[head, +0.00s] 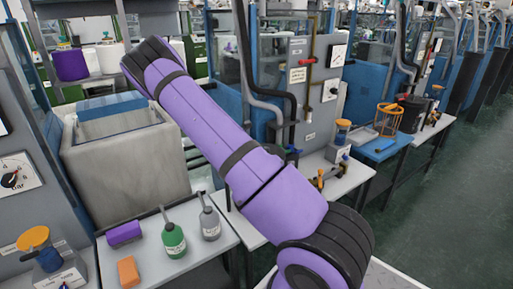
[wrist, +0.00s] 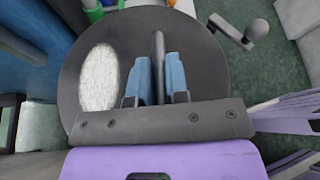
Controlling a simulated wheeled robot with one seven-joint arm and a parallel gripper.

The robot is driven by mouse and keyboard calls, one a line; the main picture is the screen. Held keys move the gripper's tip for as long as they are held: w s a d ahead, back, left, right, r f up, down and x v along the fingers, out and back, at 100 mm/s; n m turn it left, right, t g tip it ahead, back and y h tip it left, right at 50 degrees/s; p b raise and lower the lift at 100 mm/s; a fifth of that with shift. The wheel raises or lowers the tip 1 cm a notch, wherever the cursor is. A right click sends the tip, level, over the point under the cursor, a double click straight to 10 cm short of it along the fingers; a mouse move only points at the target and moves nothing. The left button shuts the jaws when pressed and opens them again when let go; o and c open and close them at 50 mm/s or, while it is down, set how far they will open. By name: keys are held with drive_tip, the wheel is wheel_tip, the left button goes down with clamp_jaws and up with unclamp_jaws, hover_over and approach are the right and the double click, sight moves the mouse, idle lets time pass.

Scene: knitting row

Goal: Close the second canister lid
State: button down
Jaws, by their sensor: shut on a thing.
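In the wrist view a large dark round lid (wrist: 205,55) fills the middle, seen from above. A pale, speckled oval (wrist: 98,77) shows at its left. An upright dark bar (wrist: 158,45), like a handle, stands out from it. My gripper (wrist: 158,75) has its two blue fingers on either side of this bar and is shut on it. The canister body under the lid is hidden, and I cannot tell how far the lid is open. In the head view my purple arm reaches to the upper left; my gripper and the lid are out of sight there.
In the head view a grey open-topped tank (head: 125,165) stands left of my arm. Green floor (head: 450,200) is clear at right.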

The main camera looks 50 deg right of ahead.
drive_tip(key=shift+f, duration=0.1)
idle(0.3)
drive_tip(key=c, duration=1.1)
unclamp_jaws()
drive_tip(key=v, duration=1.1)
drive_tip(key=shift+s, duration=0.1)
